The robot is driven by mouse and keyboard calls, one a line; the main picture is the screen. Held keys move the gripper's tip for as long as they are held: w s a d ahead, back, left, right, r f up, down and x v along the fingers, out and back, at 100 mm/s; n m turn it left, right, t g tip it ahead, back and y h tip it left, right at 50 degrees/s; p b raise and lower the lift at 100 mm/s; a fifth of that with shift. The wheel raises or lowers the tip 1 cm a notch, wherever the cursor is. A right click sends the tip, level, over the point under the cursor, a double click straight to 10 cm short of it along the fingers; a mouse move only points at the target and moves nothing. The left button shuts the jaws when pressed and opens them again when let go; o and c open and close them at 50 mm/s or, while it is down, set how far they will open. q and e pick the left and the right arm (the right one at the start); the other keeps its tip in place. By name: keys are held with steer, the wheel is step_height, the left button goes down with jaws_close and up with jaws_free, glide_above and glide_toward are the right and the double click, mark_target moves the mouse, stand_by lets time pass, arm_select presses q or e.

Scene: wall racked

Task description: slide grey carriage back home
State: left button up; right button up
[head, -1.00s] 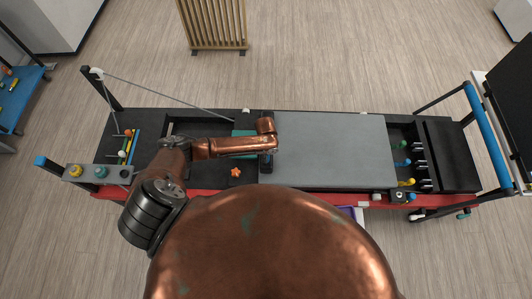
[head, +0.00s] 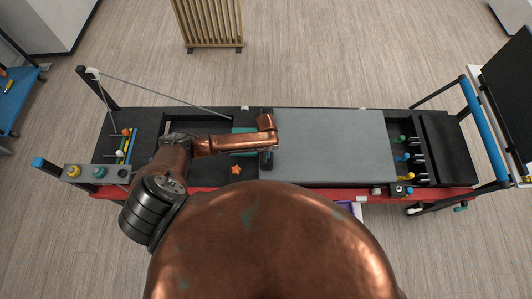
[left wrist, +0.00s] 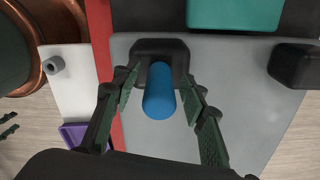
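The grey carriage (head: 335,145) is a flat panel in the middle of the long black bench. In the left wrist view the carriage (left wrist: 240,115) carries a black block (left wrist: 160,50) with a blue upright handle (left wrist: 159,95). My left gripper (left wrist: 162,78) is open, with one finger on each side of the handle and gaps between them. In the head view my left gripper (head: 268,150) is at the carriage's left end, and my arm hides the handle. Dark finger-like parts at the left edge of the left wrist view may be my right gripper; their state is unclear.
A second black block (left wrist: 295,65) stands on the carriage. An orange star (head: 236,170) and a teal panel (head: 244,130) lie left of it. Coloured pegs (head: 402,157) sit beyond its right end. A red rail (left wrist: 103,60) runs along the near side.

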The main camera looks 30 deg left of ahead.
arm_select(q)
steer(key=shift+r, duration=0.1)
step_height(320, 180, up, 12)
steer(key=shift+f, duration=0.1)
stand_by(0.4)
steer(key=shift+s, duration=0.1)
stand_by(0.4)
